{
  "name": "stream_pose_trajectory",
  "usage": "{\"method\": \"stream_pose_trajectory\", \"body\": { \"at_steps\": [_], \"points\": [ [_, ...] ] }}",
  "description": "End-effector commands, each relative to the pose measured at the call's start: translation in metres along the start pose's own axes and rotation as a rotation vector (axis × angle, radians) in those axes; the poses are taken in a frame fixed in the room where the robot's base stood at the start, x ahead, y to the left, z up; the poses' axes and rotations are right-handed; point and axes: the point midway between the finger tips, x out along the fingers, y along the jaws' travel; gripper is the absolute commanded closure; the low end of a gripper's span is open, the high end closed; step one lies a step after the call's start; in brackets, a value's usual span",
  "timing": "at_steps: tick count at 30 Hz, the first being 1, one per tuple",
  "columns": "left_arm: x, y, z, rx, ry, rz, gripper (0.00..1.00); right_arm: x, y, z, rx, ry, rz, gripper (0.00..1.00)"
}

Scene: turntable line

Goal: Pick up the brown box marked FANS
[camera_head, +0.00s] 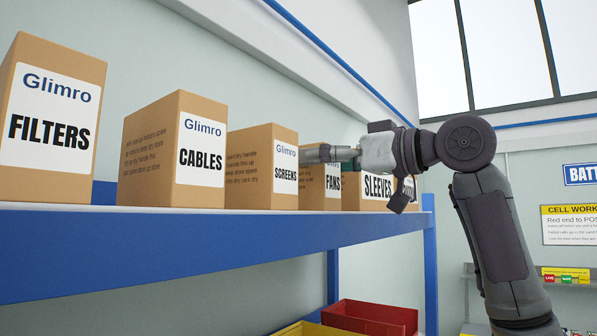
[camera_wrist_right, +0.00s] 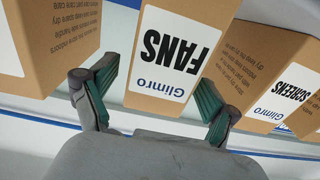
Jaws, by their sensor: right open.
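The brown box marked FANS (camera_head: 318,190) stands upright on the shelf, between the SCREENS box and the SLEEVES box. In the head view my right gripper (camera_head: 322,154) is at its upper part and hides some of it. In the right wrist view the FANS box (camera_wrist_right: 182,45) appears upside down, its white label facing the camera. There my right gripper (camera_wrist_right: 157,82) is open, one green-padded finger at each side of the box's top end. I cannot tell whether the pads touch it. My left gripper is not in view.
Neighbouring boxes stand close to the FANS box. A red bin (camera_head: 370,317) sits below.

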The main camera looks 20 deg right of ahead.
Motion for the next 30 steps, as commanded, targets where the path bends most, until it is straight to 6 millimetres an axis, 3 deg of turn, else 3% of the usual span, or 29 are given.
{"method": "stream_pose_trajectory", "body": {
  "at_steps": [1, 7, 16, 30],
  "points": [
    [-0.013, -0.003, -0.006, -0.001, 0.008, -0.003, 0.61, 0.009, 0.0, -0.005, 0.001, -0.003, -0.001, 0.12],
    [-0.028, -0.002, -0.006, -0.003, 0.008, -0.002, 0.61, 0.034, -0.001, -0.002, 0.001, -0.002, -0.002, 0.12],
    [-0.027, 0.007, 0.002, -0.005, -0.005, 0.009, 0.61, 0.038, 0.0, 0.001, 0.0, -0.001, 0.0, 0.12],
    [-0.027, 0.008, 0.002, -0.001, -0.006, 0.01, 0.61, 0.037, -0.001, 0.0, 0.0, 0.002, 0.0, 0.88]
  ]
}}
